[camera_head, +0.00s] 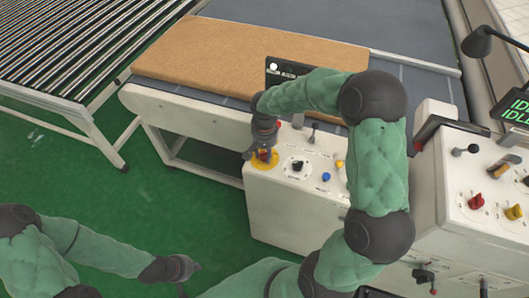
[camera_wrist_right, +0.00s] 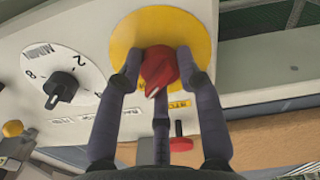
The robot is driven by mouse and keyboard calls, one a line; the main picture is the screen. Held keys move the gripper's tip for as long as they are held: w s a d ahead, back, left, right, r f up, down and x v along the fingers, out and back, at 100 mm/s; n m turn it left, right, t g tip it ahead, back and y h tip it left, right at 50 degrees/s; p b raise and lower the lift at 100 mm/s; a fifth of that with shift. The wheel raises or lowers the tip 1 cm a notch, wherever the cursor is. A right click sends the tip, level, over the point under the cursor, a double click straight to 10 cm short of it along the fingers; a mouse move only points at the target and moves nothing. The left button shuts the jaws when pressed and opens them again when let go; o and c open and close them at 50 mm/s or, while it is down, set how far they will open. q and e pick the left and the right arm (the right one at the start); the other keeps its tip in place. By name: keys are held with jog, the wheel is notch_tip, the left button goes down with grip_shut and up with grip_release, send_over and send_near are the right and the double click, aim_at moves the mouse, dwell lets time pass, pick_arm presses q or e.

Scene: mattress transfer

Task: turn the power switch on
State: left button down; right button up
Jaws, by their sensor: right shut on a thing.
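A red rotary knob (camera_wrist_right: 158,70) sits on a round yellow plate (camera_wrist_right: 190,28), which lies on the white control panel (camera_head: 262,205). The yellow plate also shows in the head view (camera_head: 262,167). My right gripper (camera_wrist_right: 160,85) is shut on the red knob, with its dark fingers around it. In the head view, my right gripper (camera_head: 263,152) points down at the plate and hides most of the knob. My left gripper (camera_head: 184,268) is low over the green floor, away from the panel and seen too small to tell its opening.
Beside the plate are a black dial (camera_head: 296,166), a blue button (camera_head: 326,177) and a small lever (camera_head: 313,131). A brown mattress slab (camera_head: 240,55) lies on the conveyor behind. A second console with a red knob (camera_head: 476,201) stands right. Green floor (camera_head: 110,190) is clear at left.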

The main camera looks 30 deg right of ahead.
aim_at(265, 152)
jog(key=o, duration=1.2)
jog(key=shift+c, duration=0.2)
jog(key=shift+r, duration=0.1)
notch_tip(265, 152, up, 12)
